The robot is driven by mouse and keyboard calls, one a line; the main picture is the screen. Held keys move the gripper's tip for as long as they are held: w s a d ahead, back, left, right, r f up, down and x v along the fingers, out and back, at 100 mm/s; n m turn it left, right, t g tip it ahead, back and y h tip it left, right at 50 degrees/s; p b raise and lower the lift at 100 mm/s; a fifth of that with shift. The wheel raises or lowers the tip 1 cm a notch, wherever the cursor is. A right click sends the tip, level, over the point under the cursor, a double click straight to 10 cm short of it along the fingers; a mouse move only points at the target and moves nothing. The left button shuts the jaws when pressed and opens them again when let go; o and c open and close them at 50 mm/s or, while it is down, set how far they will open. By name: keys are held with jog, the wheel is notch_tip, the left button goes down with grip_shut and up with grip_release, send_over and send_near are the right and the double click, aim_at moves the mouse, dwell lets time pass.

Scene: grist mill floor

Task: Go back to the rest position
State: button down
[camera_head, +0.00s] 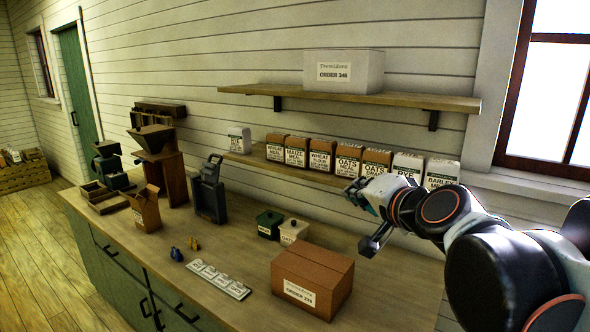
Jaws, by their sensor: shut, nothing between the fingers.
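My gripper (358,193) is at the end of my arm, which reaches in from the right. It hangs in the air above the right part of the wooden counter (225,262), in front of the lower shelf (262,162). Its fingers are small in this view and look closed, with nothing held. The gripper and wrist overlap the right end of the row of bags and hide part of that shelf.
An upper shelf (420,101) holds a white order box (343,72). The lower shelf bears several labelled bags (296,151).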

jog(key=s+d+f+n+g+h, duration=0.2)
jog(key=s+d+f+n+g, duration=0.1)
jog(key=s+f, duration=0.7)
jog(key=s+d+f+n+g+h+b, duration=0.1)
jog(key=s+d+f+n+g, duration=0.3)
jog(key=s+f, duration=0.7)
jog(key=shift+d+f+n+h, duration=0.3)
jog(key=shift+n+h, duration=0.3)
